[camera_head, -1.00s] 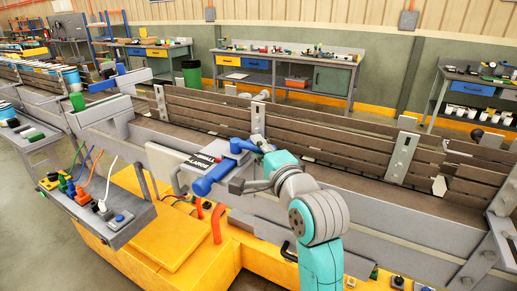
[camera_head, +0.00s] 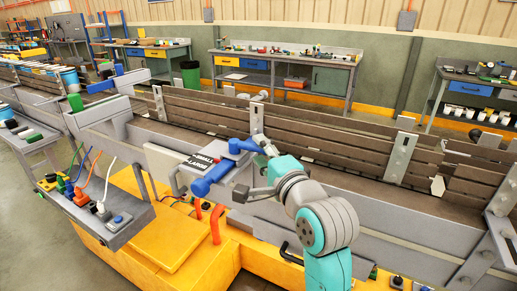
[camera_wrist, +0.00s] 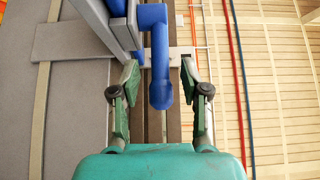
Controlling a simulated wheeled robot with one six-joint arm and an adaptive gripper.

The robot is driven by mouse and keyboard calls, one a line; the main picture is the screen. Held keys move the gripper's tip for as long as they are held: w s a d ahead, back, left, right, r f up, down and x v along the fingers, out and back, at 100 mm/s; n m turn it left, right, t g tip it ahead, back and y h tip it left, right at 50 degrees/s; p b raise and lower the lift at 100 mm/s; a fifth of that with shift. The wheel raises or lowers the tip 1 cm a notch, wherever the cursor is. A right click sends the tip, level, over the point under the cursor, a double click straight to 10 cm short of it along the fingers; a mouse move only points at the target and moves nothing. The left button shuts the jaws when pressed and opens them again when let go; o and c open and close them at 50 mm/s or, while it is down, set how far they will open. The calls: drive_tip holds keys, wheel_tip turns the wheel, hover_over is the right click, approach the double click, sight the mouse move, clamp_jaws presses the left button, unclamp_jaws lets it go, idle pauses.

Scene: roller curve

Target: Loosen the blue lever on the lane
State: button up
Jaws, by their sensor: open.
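The blue lever (camera_head: 246,146) sits on top of the lane's side, next to a white plate lettered SMALL and LARGE. In the wrist view the lever (camera_wrist: 160,60) is an upright blue arm with a rounded end. That end lies between the two green-padded fingers of my gripper (camera_wrist: 160,74), with a gap on both sides. In the head view my gripper (camera_head: 257,170) is at the right of the lever, its fingers spread. A thicker blue handle (camera_head: 211,179) lies just in front of the lever.
The lettered plate (camera_head: 200,163) is left of the handle. The lane's slatted wall (camera_head: 330,143) runs behind, with upright metal brackets (camera_head: 257,118). A control box with cables (camera_head: 120,220) and a yellow base (camera_head: 160,235) are in front. Workbenches (camera_head: 285,70) stand far behind.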

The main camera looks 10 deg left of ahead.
drive_tip(key=v, duration=1)
drive_tip(key=shift+f, duration=0.1)
